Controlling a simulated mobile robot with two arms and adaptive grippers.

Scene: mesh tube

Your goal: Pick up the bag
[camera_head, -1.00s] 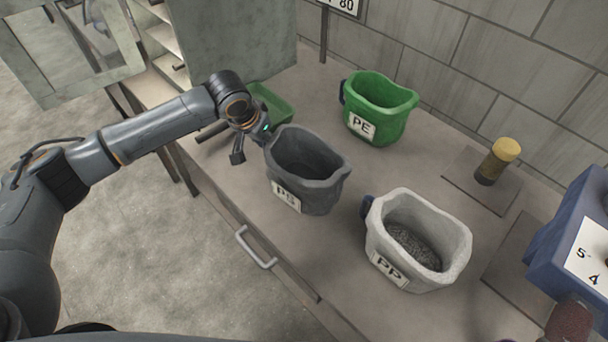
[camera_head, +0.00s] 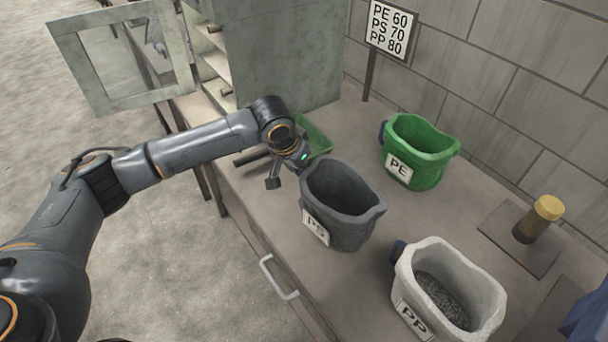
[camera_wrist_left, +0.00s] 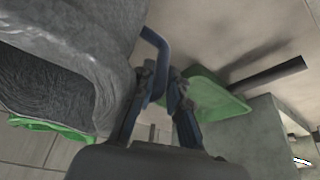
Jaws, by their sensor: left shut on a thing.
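The grey bag (camera_head: 345,225) labelled PS stands upright on the bench, open at the top and apparently empty. My left gripper (camera_head: 288,172) is at its upper left side. In the left wrist view, the grey bag (camera_wrist_left: 65,45) fills the upper left. The fingers of my left gripper (camera_wrist_left: 160,78) are shut on its dark blue handle (camera_wrist_left: 153,42). The bag's base looks to rest on the bench in the head view. The fingertips are partly hidden there. My right gripper is not in view.
A green PE bag (camera_head: 418,165) stands behind, and a white PP bag (camera_head: 475,285) with grey granules stands front right. A green tray (camera_head: 316,134) lies behind my gripper. A yellow-capped cylinder (camera_head: 537,222) stands at the right. A metal cabinet (camera_head: 285,60) and sign post (camera_head: 369,75) stand behind.

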